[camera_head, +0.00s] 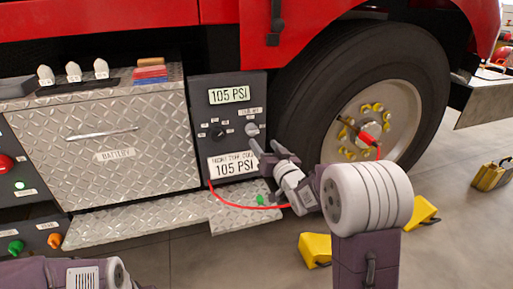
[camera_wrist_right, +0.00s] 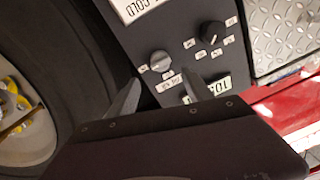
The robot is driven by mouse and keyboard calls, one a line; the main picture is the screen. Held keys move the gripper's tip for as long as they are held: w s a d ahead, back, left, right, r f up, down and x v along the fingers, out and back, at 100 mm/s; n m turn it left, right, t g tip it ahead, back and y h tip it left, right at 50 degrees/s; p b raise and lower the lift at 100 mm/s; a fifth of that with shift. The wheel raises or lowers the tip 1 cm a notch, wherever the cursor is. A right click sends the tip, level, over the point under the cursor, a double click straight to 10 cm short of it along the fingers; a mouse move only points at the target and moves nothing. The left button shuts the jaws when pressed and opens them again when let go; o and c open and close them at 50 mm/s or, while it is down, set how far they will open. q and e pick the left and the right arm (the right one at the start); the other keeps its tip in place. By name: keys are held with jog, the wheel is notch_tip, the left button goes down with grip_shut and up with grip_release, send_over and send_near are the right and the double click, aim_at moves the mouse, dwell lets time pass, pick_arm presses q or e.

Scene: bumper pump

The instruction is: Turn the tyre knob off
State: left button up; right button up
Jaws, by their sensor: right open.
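The control panel (camera_head: 262,92) on the truck's side carries two knobs. A light grey knob (camera_head: 252,130) is on the right and a black knob (camera_head: 216,131) on the left; their small labels are too blurred to read surely. My right gripper (camera_head: 267,151) is open, just below and in front of the light knob. In the right wrist view the picture is turned over; the light knob (camera_wrist_right: 160,61) shows just beyond and between the two open fingertips (camera_wrist_right: 160,80), with no clear contact. The black knob (camera_wrist_right: 212,31) lies to its right. My left gripper is out of view.
A red hose (camera_head: 240,205) hangs below the panel, and red hose also shows at the wheel hub. The big tyre (camera_head: 300,110) stands close to the right. Yellow chocks (camera_head: 316,249) and a diamond-plate step (camera_head: 150,222) are below.

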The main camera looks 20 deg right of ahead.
aim_at(255, 132)
jog(key=w, duration=0.2)
jog(key=w+b, duration=0.1)
jog(key=w, duration=0.5)
jog(key=shift+w+a+b, duration=0.15)
jog(key=shift+a+b, duration=0.2)
jog(key=shift+a, duration=0.05)
jog(key=shift+w+r, duration=0.1)
jog(key=shift+w, duration=0.25)
jog(key=c, duration=1.3)
